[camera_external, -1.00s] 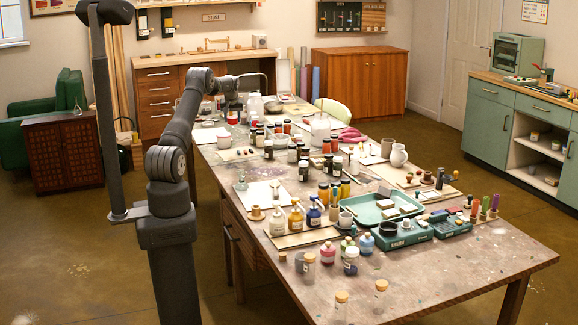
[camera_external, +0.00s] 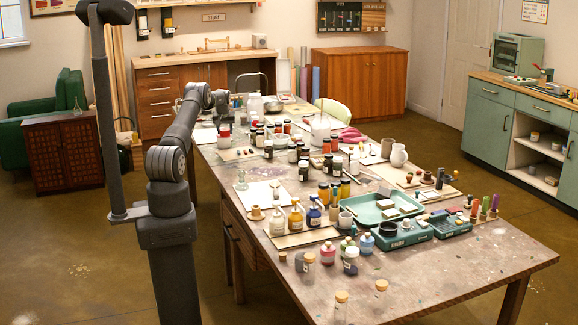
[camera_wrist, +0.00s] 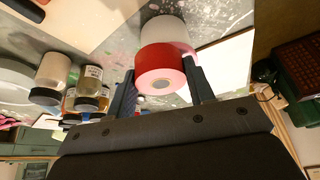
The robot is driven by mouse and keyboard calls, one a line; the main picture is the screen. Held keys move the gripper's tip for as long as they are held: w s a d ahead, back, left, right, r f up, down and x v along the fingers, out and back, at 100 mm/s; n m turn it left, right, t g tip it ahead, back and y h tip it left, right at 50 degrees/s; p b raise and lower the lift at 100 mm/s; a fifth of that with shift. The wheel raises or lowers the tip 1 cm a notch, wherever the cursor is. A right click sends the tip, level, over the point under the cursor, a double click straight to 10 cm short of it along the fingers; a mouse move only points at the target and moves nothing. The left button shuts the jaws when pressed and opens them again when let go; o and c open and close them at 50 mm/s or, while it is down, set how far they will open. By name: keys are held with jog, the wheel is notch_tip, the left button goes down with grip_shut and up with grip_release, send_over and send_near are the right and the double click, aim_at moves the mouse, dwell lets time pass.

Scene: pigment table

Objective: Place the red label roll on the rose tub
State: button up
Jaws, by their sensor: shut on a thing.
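My gripper (camera_wrist: 159,68) is shut on the red label roll (camera_wrist: 150,60), with one finger on each side. The roll has a pinkish end face with a grey hole that faces the wrist camera. A whitish cylindrical tub (camera_wrist: 166,30) shows directly beyond the roll, in line with it. I cannot tell whether the two touch, or read a rose marking on the tub. In the external view my gripper (camera_external: 223,117) is at the table's far left, and the red roll (camera_external: 225,132) shows small just above a pale tub (camera_external: 225,142). The fingertips are too small to make out there.
Jars with dark lids (camera_wrist: 88,82) stand to the left of the roll in the wrist view. A white sheet (camera_wrist: 226,62) lies to its right. In the external view several jars (camera_external: 268,150) crowd the table to the right of my gripper.

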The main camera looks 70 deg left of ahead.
jog(key=shift+f, duration=0.1)
jog(key=o, duration=1)
jog(key=shift+r, duration=0.3)
jog(key=v, duration=1.1)
jog(key=shift+d+r, duration=0.15)
jog(key=shift+r, duration=0.15)
jog(key=shift+f, duration=0.1)
